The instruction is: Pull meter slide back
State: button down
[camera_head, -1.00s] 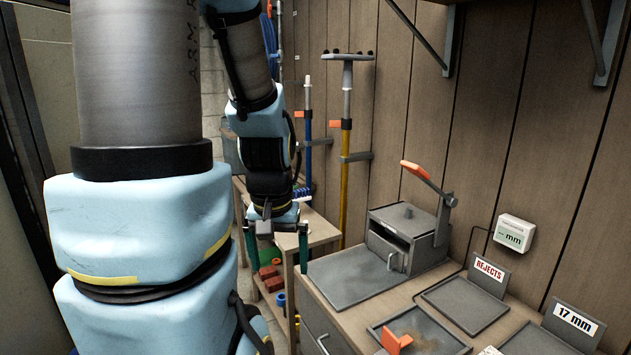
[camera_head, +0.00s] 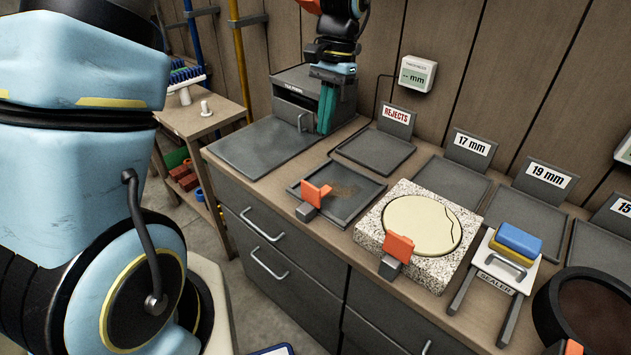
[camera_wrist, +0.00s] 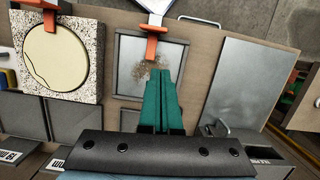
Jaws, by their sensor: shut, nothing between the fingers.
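A white meter (camera_head: 417,75) reading "-- mm" hangs on the wall, and its cable runs down behind the bench. No part is marked as its slide, so I cannot tell which one it is. A dark tray (camera_head: 357,209) with brown dust has an orange tab (camera_head: 315,194) on a grey bar at its front edge. A second orange tab (camera_head: 398,249) stands at the front of a speckled slab (camera_head: 450,264). My gripper (camera_head: 323,128) is shut and empty, green fingers pointing down beside the grey box. In the wrist view, its fingers (camera_wrist: 161,78) overlap the dusty tray.
A grey box (camera_head: 293,90) with a front handle stands at the back left, a bare plate (camera_head: 262,147) before it. Label trays line the back, including the rejects tray (camera_head: 375,152). A sealer stand with a blue block (camera_head: 519,240) is at right.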

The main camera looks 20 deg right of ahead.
jog(key=d, duration=0.3)
jog(key=shift+s+f+m, duration=0.4)
jog(key=shift+a+f, duration=0.1)
jog(key=x, duration=0.3)
jog(key=p+x, duration=0.1)
jog(key=x, duration=0.2)
jog(key=p+x, duration=0.1)
jog(key=x, duration=0.3)
jog(key=shift+s+a, duration=0.15)
jog(key=shift+a, duration=0.15)
jog(key=shift+s+a+r+p, duration=0.15)
jog(key=shift+s+a+p, duration=0.15)
jog(key=shift+a, duration=0.25)
jog(key=shift+s+a+r+p, duration=0.2)
jog(key=shift+s+a, duration=0.15)
jog(key=shift+a, duration=0.25)
jog(key=shift+s+a+f, duration=0.2)
jog(key=shift+s+a, duration=0.1)
jog(key=shift+a, duration=0.25)
